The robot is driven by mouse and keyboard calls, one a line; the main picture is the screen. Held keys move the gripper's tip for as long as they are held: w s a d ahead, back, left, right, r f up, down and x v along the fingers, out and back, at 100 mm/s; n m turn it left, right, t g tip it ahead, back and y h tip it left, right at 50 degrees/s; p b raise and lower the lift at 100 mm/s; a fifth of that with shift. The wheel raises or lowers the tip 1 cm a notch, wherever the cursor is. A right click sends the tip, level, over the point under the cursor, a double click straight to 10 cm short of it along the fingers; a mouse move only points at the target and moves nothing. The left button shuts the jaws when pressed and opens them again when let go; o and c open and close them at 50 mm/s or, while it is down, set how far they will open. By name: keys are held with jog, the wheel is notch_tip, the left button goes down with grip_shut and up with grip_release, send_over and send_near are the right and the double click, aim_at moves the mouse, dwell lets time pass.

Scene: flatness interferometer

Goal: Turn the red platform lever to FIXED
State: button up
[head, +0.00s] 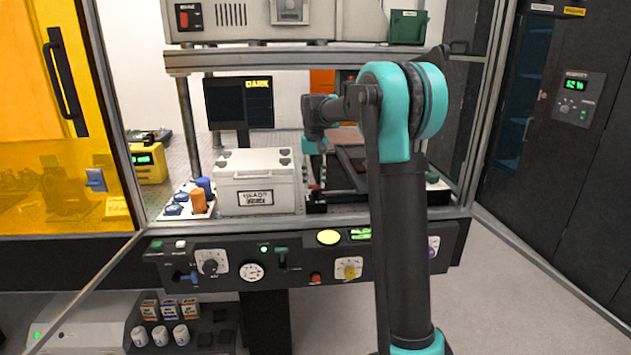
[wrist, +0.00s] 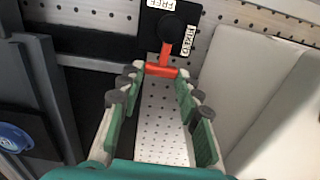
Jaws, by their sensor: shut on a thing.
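The red platform lever (wrist: 163,70) is in the wrist view, at the far end of my fingers. Its red arm runs down from a round black pivot (wrist: 172,28) on a black plate to a short red crossbar. A FREE label (wrist: 160,4) lies above the pivot and a FIXED label (wrist: 187,40) lies to its lower right. The arm points down and slightly left, beside the FIXED label rather than over it. My gripper (wrist: 159,72) has its two fingertips at the ends of the crossbar, shut on it. In the head view the lever is largely hidden by my gripper and arm.
A white lidded box (head: 256,190) stands close to the left of my gripper in the head view. A dark monitor (head: 238,103) reading DARK is behind it. Orange and blue knobs (head: 198,202) are farther left. A control panel (head: 205,285) runs along the front below.

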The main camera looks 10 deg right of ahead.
dwell(0.4)
jog(key=o, duration=1.2)
jog(key=shift+c, duration=0.2)
jog(key=shift+r, duration=0.1)
notch_tip(320, 180, up, 12)
